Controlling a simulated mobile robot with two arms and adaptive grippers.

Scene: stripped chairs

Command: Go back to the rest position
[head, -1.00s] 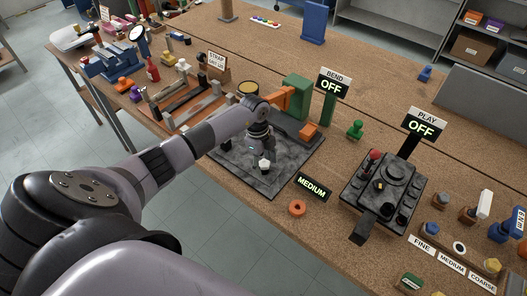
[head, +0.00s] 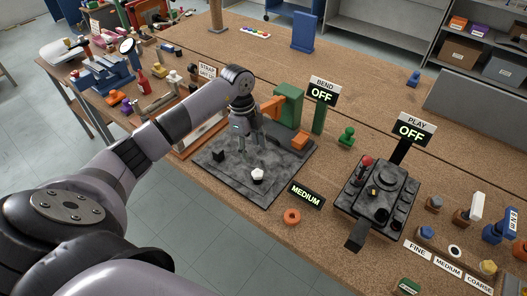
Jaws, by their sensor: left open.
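My left gripper (head: 250,152) hangs pointing down over the dark grey square plate (head: 218,172), with its fingers apart and nothing seen between them. Its arm comes in from the left. A small white knob-like piece (head: 258,175) stands on the plate just in front of the fingers, apart from them. A small black block (head: 218,156) sits on the plate to the left of the gripper. My right gripper does not show.
A green post with an orange arm (head: 289,106) stands at the plate's back edge, close to my gripper. A dark control box (head: 376,195) is to the right. An orange ring (head: 291,217) lies in front. Tools and blue fixtures (head: 112,75) crowd the left side.

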